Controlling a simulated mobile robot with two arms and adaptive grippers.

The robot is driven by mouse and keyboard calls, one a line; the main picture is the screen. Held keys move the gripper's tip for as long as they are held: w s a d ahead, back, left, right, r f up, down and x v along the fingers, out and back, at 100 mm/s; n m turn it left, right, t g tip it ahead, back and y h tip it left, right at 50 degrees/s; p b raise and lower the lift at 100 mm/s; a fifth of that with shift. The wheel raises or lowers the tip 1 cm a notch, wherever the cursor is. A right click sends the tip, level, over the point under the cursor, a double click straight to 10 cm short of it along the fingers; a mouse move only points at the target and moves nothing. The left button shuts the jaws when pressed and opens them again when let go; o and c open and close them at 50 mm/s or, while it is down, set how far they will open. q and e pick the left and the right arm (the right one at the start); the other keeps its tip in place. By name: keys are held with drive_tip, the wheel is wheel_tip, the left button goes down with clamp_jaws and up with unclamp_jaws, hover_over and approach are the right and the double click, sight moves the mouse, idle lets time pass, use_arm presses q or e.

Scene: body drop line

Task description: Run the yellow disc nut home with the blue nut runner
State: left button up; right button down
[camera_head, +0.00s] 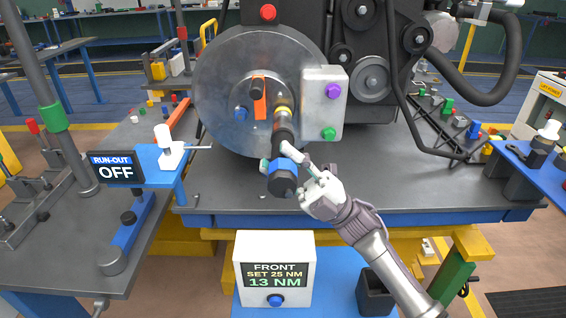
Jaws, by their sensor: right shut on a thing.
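The blue nut runner (284,176) is a black tool with a blue band near its rear end. My right gripper (287,165) is shut around its body, and the arm comes in from the lower right. My left gripper is out of view.
A torque box (274,248) below the table reads "FRONT SET 25 NM 13 NM". A run-out display (115,168) at left reads "OFF". The tabletop to the right (420,180) is mostly clear.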

sight(283, 182)
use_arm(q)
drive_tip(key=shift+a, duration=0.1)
use_arm(e)
drive_tip(key=shift+r, duration=0.1)
idle(0.4)
drive_tip(key=shift+s+p, duration=0.6)
drive_tip(key=shift+s, duration=0.45)
drive_tip(key=shift+s+p, duration=0.3)
drive_tip(key=shift+s, duration=0.65)
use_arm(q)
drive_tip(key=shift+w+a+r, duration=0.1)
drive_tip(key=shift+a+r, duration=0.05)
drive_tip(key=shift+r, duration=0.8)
use_arm(e)
drive_tip(key=shift+s, duration=0.4)
